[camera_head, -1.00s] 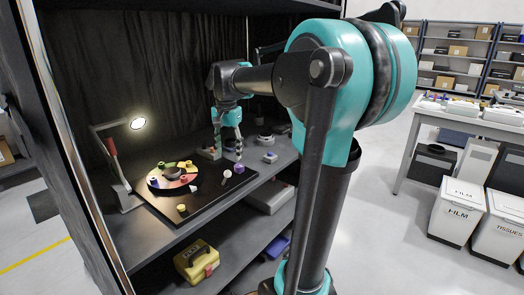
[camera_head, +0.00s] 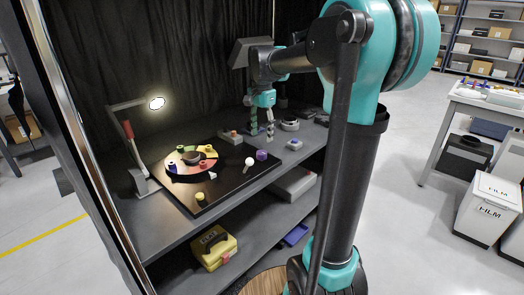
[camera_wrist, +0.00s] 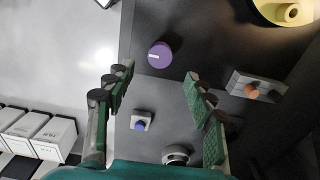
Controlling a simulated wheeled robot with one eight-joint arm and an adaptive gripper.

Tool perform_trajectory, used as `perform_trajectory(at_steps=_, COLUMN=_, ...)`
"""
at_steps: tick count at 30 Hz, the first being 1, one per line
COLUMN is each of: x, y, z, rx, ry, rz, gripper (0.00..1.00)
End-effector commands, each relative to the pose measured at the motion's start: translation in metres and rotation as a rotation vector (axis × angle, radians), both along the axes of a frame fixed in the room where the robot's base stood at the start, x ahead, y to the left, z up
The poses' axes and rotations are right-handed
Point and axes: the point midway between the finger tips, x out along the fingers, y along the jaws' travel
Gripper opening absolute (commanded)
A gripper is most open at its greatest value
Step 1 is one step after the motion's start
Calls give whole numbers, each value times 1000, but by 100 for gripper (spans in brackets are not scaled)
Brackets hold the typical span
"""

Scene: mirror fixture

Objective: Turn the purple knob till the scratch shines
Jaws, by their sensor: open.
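The purple knob (camera_head: 262,155) stands at the right side of a black board (camera_head: 225,185) on the shelf. In the wrist view the knob (camera_wrist: 160,54) shows a short white mark on its face, towards the left. My gripper (camera_head: 262,138) is open and empty. In the wrist view its fingers (camera_wrist: 157,80) are spread on either side, with the knob beyond the tips, roughly between them and not touched. A round disc with coloured sectors (camera_head: 172,170) sits on the board. I cannot make out a scratch.
A lit lamp (camera_head: 157,103) stands left of the board. A white-headed piece (camera_head: 249,162) is close to the knob, and a yellow knob (camera_head: 200,197) is near the front.

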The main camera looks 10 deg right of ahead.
Motion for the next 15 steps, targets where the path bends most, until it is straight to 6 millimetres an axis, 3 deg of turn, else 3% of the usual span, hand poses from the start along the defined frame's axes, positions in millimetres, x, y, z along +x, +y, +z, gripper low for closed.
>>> perform_trajectory(at_steps=6, x=0, y=0, z=-42, rx=0, ry=0, rz=0, gripper=54)
perform_trajectory(at_steps=15, x=0, y=0, z=-74, rx=0, ry=0, rz=0, gripper=54)
